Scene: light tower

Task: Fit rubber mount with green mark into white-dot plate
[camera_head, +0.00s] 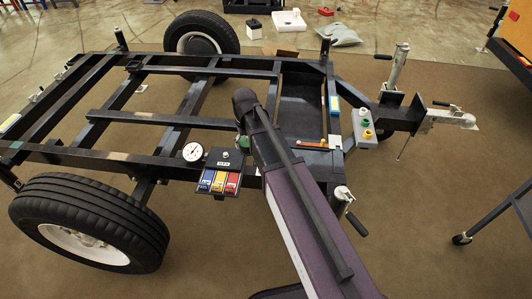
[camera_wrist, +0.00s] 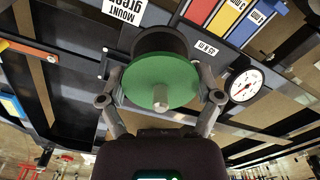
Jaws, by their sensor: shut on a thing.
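The rubber mount (camera_wrist: 160,75) is a black cylinder with a green round face and a metal stud at its centre. My gripper (camera_wrist: 162,102) is shut on it, one finger on each side, in the wrist view. In the head view only a green sliver of the mount (camera_head: 242,142) shows beside my arm, above the trailer frame; my gripper is mostly hidden there. A label reading "MOUNT green" (camera_wrist: 122,10) is at the top of the wrist view, beyond the mount. I cannot identify the white-dot plate with certainty in either view.
A round gauge (camera_head: 193,152) and a dark panel with blue, yellow and red boxes (camera_head: 219,181) sit close left of my arm. The black trailer frame (camera_head: 140,118) has open gaps between its bars. A grey block with coloured knobs (camera_head: 364,128) stands to the right.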

